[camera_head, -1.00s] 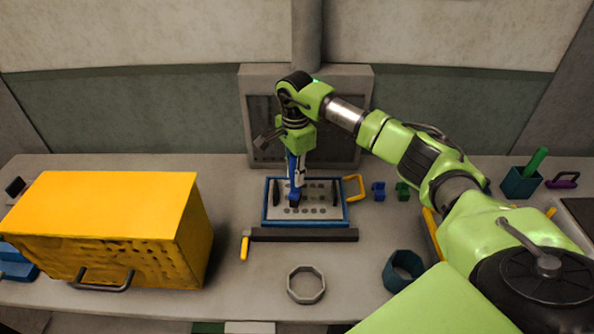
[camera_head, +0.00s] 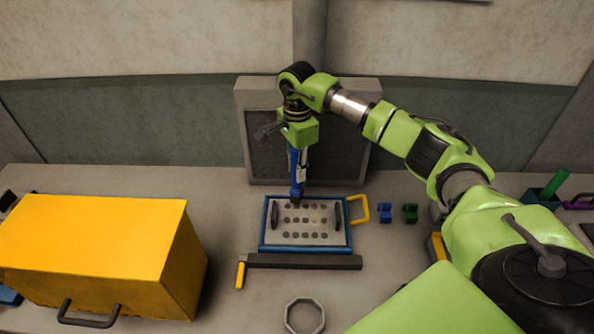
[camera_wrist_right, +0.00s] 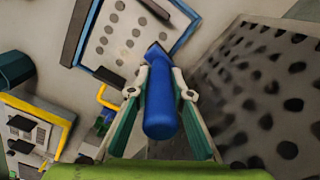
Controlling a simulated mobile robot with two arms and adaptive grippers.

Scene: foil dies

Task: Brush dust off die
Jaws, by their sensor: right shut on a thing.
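The die (camera_head: 307,237) is a pale plate with rows of dark round spots, in a blue frame with a yellow handle at its right. It lies on the bench in the middle of the head view and shows at the top of the right wrist view (camera_wrist_right: 119,40). My right gripper (camera_head: 298,170) is shut on a blue brush (camera_head: 297,188), held upright with its dark lower end at the die's back left part. The brush handle (camera_wrist_right: 160,100) sits between the fingers in the right wrist view. I cannot tell whether the brush touches the die. My left gripper is not in view.
A large yellow box (camera_head: 90,245) stands at the left. A dark bar (camera_head: 305,261) lies before the die. A grey perforated panel (camera_head: 350,150) stands close behind. A grey ring (camera_head: 305,315) and small blue (camera_head: 385,213) and green (camera_head: 410,213) blocks are nearby.

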